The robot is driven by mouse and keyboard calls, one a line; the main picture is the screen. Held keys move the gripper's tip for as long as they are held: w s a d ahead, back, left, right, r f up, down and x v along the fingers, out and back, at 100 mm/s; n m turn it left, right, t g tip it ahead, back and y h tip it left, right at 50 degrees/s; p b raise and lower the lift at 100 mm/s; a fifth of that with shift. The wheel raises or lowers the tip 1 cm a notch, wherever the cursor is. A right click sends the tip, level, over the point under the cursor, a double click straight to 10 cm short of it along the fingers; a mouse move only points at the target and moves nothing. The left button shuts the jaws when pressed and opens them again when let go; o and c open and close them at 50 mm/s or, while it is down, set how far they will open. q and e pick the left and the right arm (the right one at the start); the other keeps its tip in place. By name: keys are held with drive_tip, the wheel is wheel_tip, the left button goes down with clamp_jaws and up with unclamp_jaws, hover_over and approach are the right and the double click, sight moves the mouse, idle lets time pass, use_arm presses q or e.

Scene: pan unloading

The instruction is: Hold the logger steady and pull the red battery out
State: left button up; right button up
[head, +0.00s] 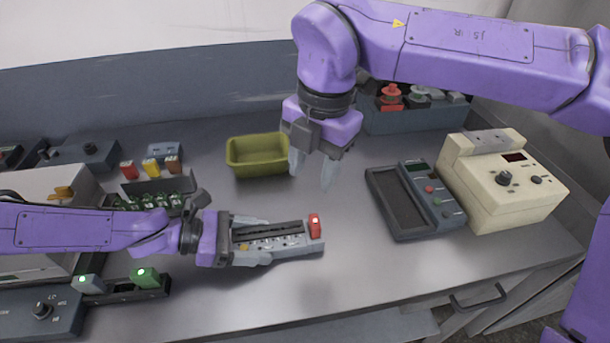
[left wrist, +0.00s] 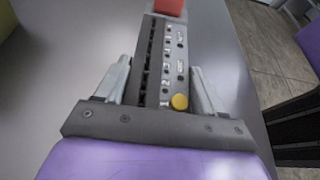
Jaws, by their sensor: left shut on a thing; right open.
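The grey logger (head: 290,239) lies flat on the table in front of me. The red battery (head: 314,226) stands upright in its right end. My left gripper (head: 262,240) is shut on the logger's body from the left, with one finger along each long side. The left wrist view shows the logger (left wrist: 166,60) between the two fingers (left wrist: 162,85), with a yellow knob near the palm and part of the red battery (left wrist: 169,7) at the top edge. My right gripper (head: 312,172) is open and empty, pointing down above the table, behind the logger and apart from the battery.
An olive bin (head: 257,155) stands behind the logger. A dark tray device (head: 415,200) and a cream box with knobs (head: 505,180) stand at the right. A dark holder with green-lit blocks (head: 125,287) lies at front left.

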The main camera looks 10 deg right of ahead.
sight(316, 221)
drive_tip(key=f+n, duration=0.3)
drive_tip(key=f, duration=0.1)
drive_tip(key=f+n, duration=0.3)
drive_tip(key=f, duration=0.1)
drive_tip(key=d+f+n+h, duration=0.1)
drive_tip(key=f+n, duration=0.2)
drive_tip(key=f, duration=0.1)
drive_tip(key=shift+w+f, duration=0.2)
drive_tip(key=shift+f, duration=0.2)
clamp_jaws()
